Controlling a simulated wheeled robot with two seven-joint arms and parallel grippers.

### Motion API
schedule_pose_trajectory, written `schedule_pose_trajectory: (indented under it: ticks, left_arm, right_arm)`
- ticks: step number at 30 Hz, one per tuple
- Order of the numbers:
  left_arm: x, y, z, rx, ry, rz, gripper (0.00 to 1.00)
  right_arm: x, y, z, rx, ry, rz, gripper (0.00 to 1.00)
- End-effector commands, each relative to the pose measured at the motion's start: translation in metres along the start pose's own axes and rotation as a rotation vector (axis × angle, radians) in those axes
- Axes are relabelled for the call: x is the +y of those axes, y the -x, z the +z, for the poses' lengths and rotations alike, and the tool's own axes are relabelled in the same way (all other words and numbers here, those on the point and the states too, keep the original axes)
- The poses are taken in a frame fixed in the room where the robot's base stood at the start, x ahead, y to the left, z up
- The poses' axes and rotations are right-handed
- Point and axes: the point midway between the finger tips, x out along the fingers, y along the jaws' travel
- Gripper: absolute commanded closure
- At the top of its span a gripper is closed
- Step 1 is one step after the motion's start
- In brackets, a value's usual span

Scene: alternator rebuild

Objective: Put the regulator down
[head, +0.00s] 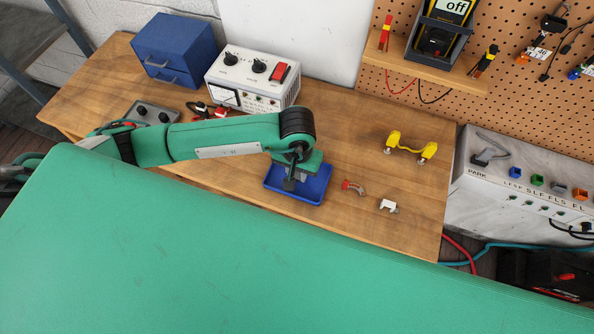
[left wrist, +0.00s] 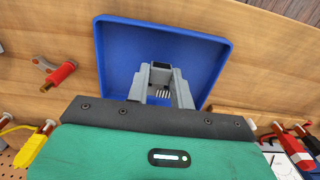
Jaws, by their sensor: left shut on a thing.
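My left gripper (head: 289,186) is above the blue tray (head: 315,189) and points down into it. The tray's blue floor also shows in the left wrist view (left wrist: 122,50). In that view the gripper's grey fingers are shut on the regulator (left wrist: 161,94), a small dark piece with several pale metal pins or ribs. The fingers hide much of it. Whether it touches the tray floor, I cannot tell. My right gripper is not in view.
On the wooden bench (head: 345,225), right of the tray, lie a red-and-grey part (head: 353,187) and a small white part (head: 389,205). A yellow-handled piece (head: 411,148) lies farther back. A white instrument box (head: 252,78) and blue drawers (head: 175,48) stand behind.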

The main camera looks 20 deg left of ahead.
Motion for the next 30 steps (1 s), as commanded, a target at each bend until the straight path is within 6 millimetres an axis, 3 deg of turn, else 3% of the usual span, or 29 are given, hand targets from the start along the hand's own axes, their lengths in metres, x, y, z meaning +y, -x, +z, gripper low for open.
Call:
schedule_pose_trajectory:
  ticks: [4, 14, 15, 18, 30]
  left_arm:
    - [0.000, -0.014, 0.001, -0.001, -0.001, 0.000, 1.00]
    - [0.000, -0.018, 0.000, 0.001, -0.002, 0.000, 1.00]
    - [0.000, -0.018, 0.000, 0.001, -0.002, 0.000, 0.75]
    - [0.000, -0.017, 0.000, 0.000, -0.002, 0.000, 0.56]
    - [0.000, -0.012, 0.001, -0.001, -0.001, 0.001, 0.55]
  right_arm:
    - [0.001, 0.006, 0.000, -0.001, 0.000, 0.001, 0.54]
    - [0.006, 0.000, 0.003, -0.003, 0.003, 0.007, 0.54]
    - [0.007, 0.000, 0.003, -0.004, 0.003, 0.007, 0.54]
    - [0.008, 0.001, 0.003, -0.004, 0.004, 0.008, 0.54]
    - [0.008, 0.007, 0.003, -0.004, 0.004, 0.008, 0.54]
